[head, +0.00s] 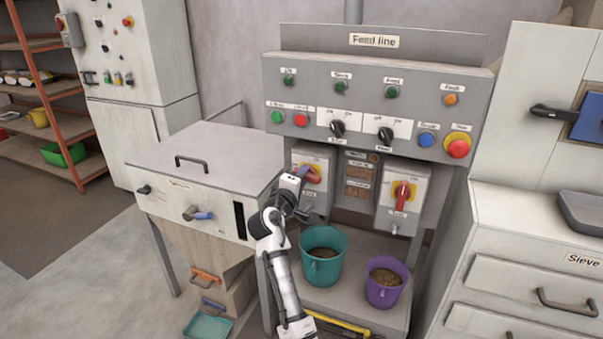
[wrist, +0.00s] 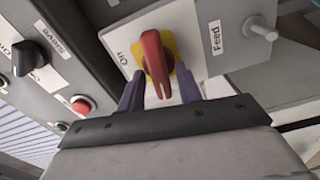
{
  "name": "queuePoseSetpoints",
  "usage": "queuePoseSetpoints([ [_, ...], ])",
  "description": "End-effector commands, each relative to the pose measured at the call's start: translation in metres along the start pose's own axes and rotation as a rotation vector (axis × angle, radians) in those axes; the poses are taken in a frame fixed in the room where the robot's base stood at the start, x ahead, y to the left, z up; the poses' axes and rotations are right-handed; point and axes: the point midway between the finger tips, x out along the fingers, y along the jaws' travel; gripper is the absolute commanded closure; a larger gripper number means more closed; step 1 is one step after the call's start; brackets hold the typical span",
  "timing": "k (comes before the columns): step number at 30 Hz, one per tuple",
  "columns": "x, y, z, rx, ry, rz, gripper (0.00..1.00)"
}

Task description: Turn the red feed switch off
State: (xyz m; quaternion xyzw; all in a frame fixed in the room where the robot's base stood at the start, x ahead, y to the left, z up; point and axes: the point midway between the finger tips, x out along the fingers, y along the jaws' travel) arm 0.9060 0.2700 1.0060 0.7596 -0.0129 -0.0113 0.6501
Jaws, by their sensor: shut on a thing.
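The red feed switch (wrist: 157,62) is a red handle on a round yellow plate, on a white box labelled "Feed" (wrist: 215,38). In the head view the switch (head: 313,176) is on the left box under the panel, partly hidden by my gripper. My gripper (wrist: 160,92) is shut on the red handle, with a dark finger on each side of it. The handle lies roughly sideways across the box. The word "On" (wrist: 124,56) stands at the plate's upper side, and the handle's slotted end points away from it. An "Off" mark cannot be made out in the wrist view.
A similar red switch (head: 403,195) stands upright on the right-hand box. Above are the panel's black knobs (head: 338,128) and a red button (head: 458,149). A teal bucket (head: 321,258) and a purple bucket (head: 384,283) stand below. A grey-lidded cabinet (head: 205,155) is to the left.

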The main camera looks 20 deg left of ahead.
Motion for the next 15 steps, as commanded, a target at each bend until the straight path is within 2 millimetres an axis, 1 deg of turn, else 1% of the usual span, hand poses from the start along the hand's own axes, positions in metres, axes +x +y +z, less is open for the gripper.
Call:
queuePoseSetpoints([
  [6, -0.0001, -0.0002, -0.0003, -0.109, 0.0, -0.001, 0.88],
  [15, -0.0001, -0.0019, -0.0001, -0.169, 0.0, -0.001, 0.88],
])
